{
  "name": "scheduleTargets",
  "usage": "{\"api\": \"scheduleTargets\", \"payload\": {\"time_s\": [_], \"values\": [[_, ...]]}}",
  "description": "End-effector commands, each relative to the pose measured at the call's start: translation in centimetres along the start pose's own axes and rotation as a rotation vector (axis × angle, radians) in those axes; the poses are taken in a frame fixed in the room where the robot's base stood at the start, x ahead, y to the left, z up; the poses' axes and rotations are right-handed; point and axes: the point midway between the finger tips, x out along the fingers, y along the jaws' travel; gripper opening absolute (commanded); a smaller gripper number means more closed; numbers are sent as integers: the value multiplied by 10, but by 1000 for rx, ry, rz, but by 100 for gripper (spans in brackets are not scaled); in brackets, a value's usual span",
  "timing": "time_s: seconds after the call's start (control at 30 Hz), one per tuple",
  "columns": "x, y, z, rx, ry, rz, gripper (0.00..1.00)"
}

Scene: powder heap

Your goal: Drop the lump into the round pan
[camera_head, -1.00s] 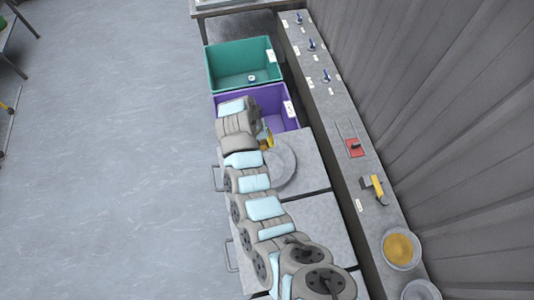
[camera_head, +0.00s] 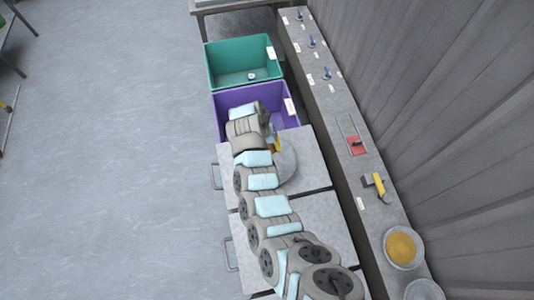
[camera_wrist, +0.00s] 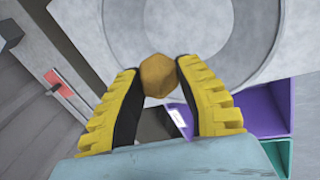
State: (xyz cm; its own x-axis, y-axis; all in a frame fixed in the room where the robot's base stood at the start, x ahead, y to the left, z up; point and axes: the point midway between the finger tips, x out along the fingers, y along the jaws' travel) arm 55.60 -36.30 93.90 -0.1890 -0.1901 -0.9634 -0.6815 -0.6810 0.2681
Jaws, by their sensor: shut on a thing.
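The lump (camera_wrist: 157,76), an ochre-brown faceted piece, sits between the tips of my gripper (camera_wrist: 158,71) in the wrist view. The yellow-and-black fingers are shut on it. The round pan (camera_wrist: 258,45) is a shallow grey disc with a raised ring, behind the lump in that view. The lump overlaps the pan's near part in the picture; its height above it cannot be told. In the head view the pan (camera_head: 288,168) lies on the grey worktop, partly hidden by my arm. My gripper (camera_head: 275,143) is at its far left edge there, and the lump cannot be made out.
A purple bin (camera_head: 288,115) and a green bin (camera_head: 240,65) stand beyond the worktop. The ledge on the right bears a dish of ochre powder (camera_head: 400,248), another dish (camera_head: 424,290), a red switch (camera_head: 355,147) and a yellow-handled piece (camera_head: 377,188).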

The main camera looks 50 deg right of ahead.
Motion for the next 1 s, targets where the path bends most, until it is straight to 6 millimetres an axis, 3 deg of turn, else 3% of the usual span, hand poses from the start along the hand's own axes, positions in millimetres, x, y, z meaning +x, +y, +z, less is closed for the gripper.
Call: {"api": "scheduleTargets", "payload": {"time_s": [0.3, 0.33, 0.4, 0.77, 1.0], "values": [[3, -1, 0, 0, 0, 0, 0], [3, -1, 0, 0, 0, 0, 41], [3, -1, 0, 0, 1, 0, 61], [2, -1, 0, 0, 1, 0, 61], [-17, -2, -1, 0, 3, 1, 61]]}}
